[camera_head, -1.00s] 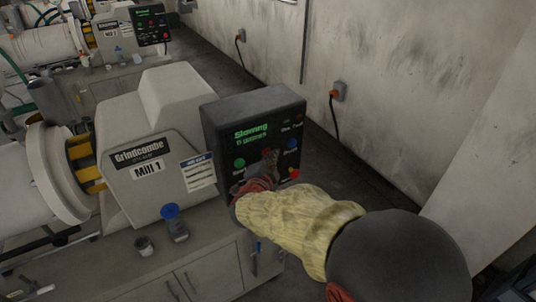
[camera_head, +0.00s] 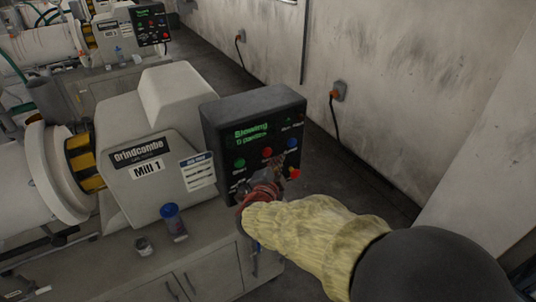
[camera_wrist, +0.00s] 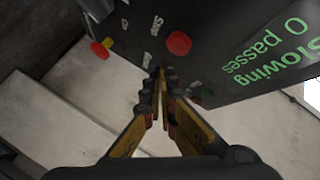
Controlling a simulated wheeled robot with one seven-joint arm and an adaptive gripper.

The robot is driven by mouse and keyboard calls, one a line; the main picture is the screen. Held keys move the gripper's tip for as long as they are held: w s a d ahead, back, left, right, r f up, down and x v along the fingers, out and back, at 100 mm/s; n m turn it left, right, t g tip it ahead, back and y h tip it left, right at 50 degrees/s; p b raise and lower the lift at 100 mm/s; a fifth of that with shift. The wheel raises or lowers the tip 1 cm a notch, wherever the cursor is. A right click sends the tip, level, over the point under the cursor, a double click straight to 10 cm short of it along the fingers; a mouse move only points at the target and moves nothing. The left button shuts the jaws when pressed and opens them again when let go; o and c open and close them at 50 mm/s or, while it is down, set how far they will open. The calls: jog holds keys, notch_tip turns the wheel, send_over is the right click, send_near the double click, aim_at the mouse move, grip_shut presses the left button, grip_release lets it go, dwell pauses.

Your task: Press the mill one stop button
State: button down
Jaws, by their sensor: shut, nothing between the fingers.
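The Mill 1 control panel (camera_head: 253,140) is a dark box beside the mill housing (camera_head: 150,180). Its green display reads "Slowing" with a passes line; the wrist view shows "0 passes". The red stop button (camera_head: 267,152) sits between a green start button (camera_head: 239,163) and a blue button (camera_head: 292,143). In the wrist view the red button (camera_wrist: 179,43) is uncovered, with a "Stop" label nearby. My gripper (camera_head: 279,164) is shut and empty in front of the panel's lower part. Its fingertips (camera_wrist: 163,72) appear just below the red button in the wrist view, apparently apart from it.
A red emergency knob on yellow (camera_head: 294,174) sits at the panel's lower right, close to my gripper. A blue-lidded jar (camera_head: 173,222) and a small pot (camera_head: 143,246) stand on the mill bench. A second mill's panel (camera_head: 150,24) is further back.

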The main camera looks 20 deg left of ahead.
jog(key=s+d, duration=0.2)
jog(key=shift+s+d, duration=0.15)
jog(key=shift+d, duration=0.2)
dwell(0.6)
